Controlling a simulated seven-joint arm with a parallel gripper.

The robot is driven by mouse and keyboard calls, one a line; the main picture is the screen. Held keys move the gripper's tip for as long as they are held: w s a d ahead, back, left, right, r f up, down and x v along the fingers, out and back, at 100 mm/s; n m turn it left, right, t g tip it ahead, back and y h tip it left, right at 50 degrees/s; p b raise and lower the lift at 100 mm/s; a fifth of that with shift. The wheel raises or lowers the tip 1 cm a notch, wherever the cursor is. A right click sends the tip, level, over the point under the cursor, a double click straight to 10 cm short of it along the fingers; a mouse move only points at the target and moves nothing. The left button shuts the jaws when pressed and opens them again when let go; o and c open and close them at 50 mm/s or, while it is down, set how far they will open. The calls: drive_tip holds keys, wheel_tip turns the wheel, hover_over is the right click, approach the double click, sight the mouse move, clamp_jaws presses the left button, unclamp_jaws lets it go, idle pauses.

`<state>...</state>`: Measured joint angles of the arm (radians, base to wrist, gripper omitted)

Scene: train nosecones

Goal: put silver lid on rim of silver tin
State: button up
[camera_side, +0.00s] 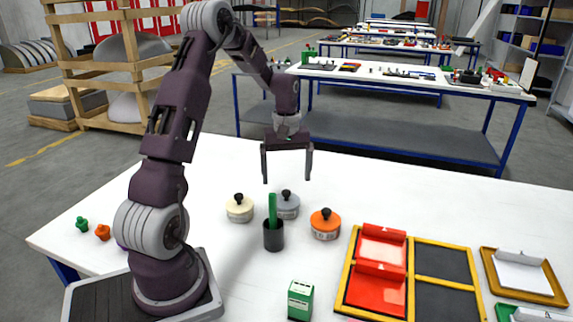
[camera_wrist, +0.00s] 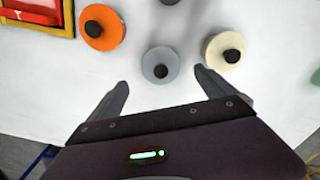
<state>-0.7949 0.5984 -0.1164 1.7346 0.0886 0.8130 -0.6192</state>
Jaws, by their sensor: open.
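The silver tin (camera_side: 287,213) stands on the white table, between a cream tin and an orange tin. The silver lid (camera_side: 280,199), with a black knob, appears to sit on top of it; I cannot tell if it is fully seated. In the wrist view the silver lid (camera_wrist: 150,59) shows from above, with its knob near the middle. My gripper (camera_side: 287,180) is open and empty, pointing down above the silver lid. Its fingers are spread to either side of the knob, apart from it. The black cup partly hides the tin's left side.
The cream tin (camera_side: 239,213) stands left and the orange tin (camera_side: 325,232) right, both with black-knobbed lids. A black cup (camera_side: 273,241) holding a green item stands in front. A green box (camera_side: 300,299) and a yellow-edged tray (camera_side: 349,285) are nearer. Table space behind the tins is clear.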

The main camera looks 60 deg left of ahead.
sight(287, 192)
drive_tip(key=s+d+r+m+t+y, duration=0.1)
drive_tip(key=s+d+r+m, duration=0.15)
drive_tip(key=d+r, duration=0.55)
drive_tip(key=s+d+r+m+t, duration=0.15)
drive_tip(key=d+r+m, duration=0.25)
drive_tip(key=d+r, duration=0.45)
drive_tip(key=s+d+m+t+h, duration=0.1)
drive_tip(key=s+d+m+t, duration=0.2)
drive_tip(key=s+d+m, duration=0.5)
drive_tip(key=s+d, duration=0.3)
drive_tip(key=s, duration=0.3)
drive_tip(key=shift+s+f, duration=0.25)
drive_tip(key=shift+s, duration=0.15)
drive_tip(key=shift+d, duration=0.1)
